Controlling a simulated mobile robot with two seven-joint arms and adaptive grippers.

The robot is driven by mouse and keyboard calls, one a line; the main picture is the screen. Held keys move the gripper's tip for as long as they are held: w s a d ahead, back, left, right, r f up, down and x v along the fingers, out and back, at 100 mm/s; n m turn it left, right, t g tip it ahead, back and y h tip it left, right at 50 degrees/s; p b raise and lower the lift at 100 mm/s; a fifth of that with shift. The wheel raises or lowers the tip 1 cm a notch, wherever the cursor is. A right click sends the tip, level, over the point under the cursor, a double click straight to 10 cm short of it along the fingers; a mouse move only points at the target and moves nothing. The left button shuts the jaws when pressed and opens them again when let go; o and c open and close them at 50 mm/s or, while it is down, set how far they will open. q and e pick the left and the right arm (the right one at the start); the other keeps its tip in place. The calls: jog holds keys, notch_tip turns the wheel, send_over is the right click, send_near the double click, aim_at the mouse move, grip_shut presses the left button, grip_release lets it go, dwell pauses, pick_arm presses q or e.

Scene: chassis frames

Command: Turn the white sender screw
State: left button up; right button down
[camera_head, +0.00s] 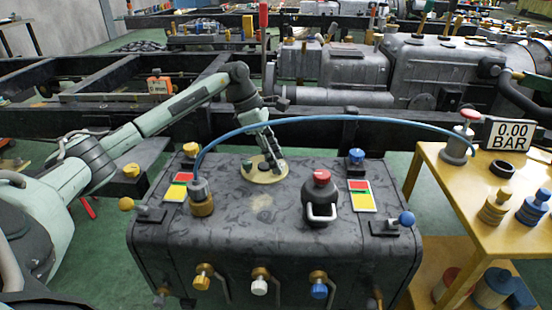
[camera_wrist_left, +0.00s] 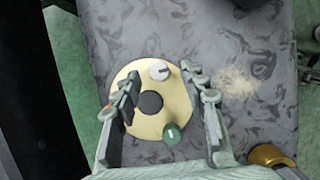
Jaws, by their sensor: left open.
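The white sender screw (camera_wrist_left: 158,70) is a small round knob with a dark mark, near the edge of a cream round plate (camera_wrist_left: 120,92). In the left wrist view it lies between the tips of my open left gripper (camera_wrist_left: 160,74), and the fingers appear apart from it. A green screw (camera_wrist_left: 172,133) and a dark round centre (camera_wrist_left: 150,103) are on the same plate. In the head view my left gripper (camera_head: 277,160) points down over the plate (camera_head: 260,177) on the grey tank, and the white screw cannot be made out there. My right gripper is not in view.
The grey tank (camera_head: 240,230) carries a blue hose (camera_head: 330,119) arching above the plate, a red-topped valve (camera_head: 320,198) right of it, and several coloured knobs. A yellow table (camera_head: 470,195) with a 0.00 BAR display (camera_head: 512,135) stands at the right.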

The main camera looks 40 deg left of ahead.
pick_arm(q)
jog(key=shift+d+f, duration=0.1)
jog(key=shift+f, duration=0.25)
jog(key=shift+w, duration=0.1)
grip_shut()
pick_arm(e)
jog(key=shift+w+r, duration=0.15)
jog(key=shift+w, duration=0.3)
